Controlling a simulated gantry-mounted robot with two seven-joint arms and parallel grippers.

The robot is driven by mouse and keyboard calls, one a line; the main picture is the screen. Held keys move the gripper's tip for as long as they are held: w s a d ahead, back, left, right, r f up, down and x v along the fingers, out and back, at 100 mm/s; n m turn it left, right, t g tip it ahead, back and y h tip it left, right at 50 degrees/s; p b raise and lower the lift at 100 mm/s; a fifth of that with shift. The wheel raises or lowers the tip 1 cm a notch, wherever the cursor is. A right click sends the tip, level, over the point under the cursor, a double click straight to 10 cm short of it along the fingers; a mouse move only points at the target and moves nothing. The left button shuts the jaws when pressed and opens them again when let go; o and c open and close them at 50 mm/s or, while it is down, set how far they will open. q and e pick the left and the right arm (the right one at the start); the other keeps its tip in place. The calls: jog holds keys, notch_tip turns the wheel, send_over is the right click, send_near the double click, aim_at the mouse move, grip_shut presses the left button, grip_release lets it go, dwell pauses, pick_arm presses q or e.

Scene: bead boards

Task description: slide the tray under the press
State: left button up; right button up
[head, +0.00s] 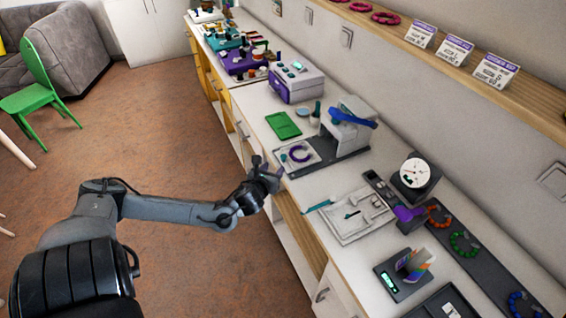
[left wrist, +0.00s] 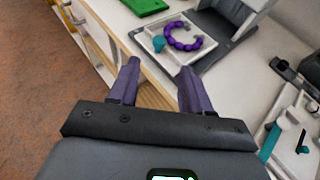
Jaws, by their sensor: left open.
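My left gripper (head: 268,167) is at the counter's front edge, a little short of the tray. Its dark purple fingers (left wrist: 160,68) are apart with nothing between them. My right gripper is out of view.
A green mat (head: 283,125) lies behind the tray. A white tool tray (head: 360,216) with small parts lies nearer on the counter, with a dial gauge (head: 413,174) behind it. A purple-fronted machine (head: 296,82) stands farther back.

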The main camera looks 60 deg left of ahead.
aim_at(283, 156)
pick_arm(q)
jog(key=b+x, duration=0.2)
jog(key=x, duration=0.8)
jog(key=shift+w+a+f, duration=0.2)
jog(key=shift+w, duration=0.05)
grip_shut()
